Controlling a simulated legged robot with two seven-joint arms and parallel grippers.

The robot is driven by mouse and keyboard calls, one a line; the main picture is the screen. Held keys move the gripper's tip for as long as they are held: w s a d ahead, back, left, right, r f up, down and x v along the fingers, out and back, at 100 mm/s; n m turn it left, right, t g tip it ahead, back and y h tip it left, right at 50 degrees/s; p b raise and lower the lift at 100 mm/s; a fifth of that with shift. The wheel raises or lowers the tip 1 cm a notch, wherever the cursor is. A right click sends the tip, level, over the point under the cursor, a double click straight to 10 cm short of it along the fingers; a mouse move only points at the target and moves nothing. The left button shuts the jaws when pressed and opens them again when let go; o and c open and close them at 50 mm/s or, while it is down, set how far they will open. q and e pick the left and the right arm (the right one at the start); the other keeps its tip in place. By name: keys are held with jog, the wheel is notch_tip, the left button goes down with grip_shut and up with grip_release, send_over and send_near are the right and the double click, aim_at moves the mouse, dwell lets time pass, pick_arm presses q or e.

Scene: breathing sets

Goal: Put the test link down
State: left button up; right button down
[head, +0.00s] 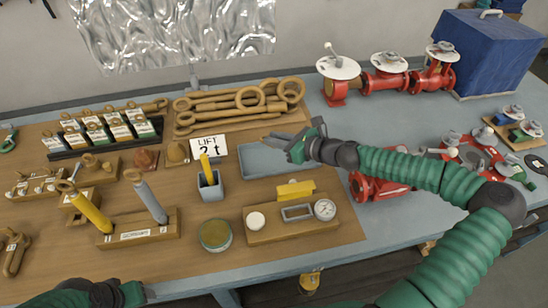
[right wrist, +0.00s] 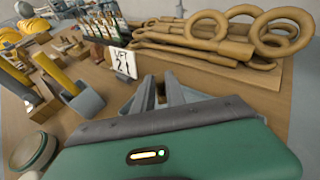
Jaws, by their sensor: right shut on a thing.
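My right gripper (head: 287,143) is over the shallow blue-grey tray (head: 258,172). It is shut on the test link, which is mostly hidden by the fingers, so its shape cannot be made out. In the right wrist view the gripper (right wrist: 160,92) points away from the camera with its grey fingers close together, low over the tray. I cannot tell whether the link touches the tray. My left gripper (head: 125,293) shows only in part at the lower left edge, and its fingers are not clear.
A "LIFT 2 t" sign (head: 209,147) and a grey cup with a yellow item (head: 211,186) stand left of the tray. A rack of large eye rods (head: 240,105) lies behind. A wooden block with a gauge (head: 290,222) is in front. Red valves (head: 385,75) stand right.

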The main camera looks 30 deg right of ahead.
aim_at(273, 163)
jog(key=f, duration=0.5)
jog(key=a+f, duration=0.1)
jog(key=f, duration=0.1)
jog(key=shift+w+f, duration=0.25)
jog(key=shift+w, duration=0.05)
pick_arm(q)
jog(key=shift+w+a+f, duration=0.1)
jog(key=shift+a+f, duration=0.1)
jog(key=shift+a, duration=0.1)
pick_arm(e)
jog(key=shift+s+d, duration=0.1)
jog(key=shift+d, duration=0.05)
pick_arm(q)
jog(key=shift+d, duration=0.1)
pick_arm(e)
jog(key=shift+d, duration=0.1)
jog(key=c, duration=1.4)
grip_release()
jog(key=shift+d+f, duration=0.1)
jog(key=shift+f, duration=0.05)
pick_arm(q)
jog(key=shift+d, duration=0.1)
pick_arm(e)
jog(key=shift+o, duration=0.2)
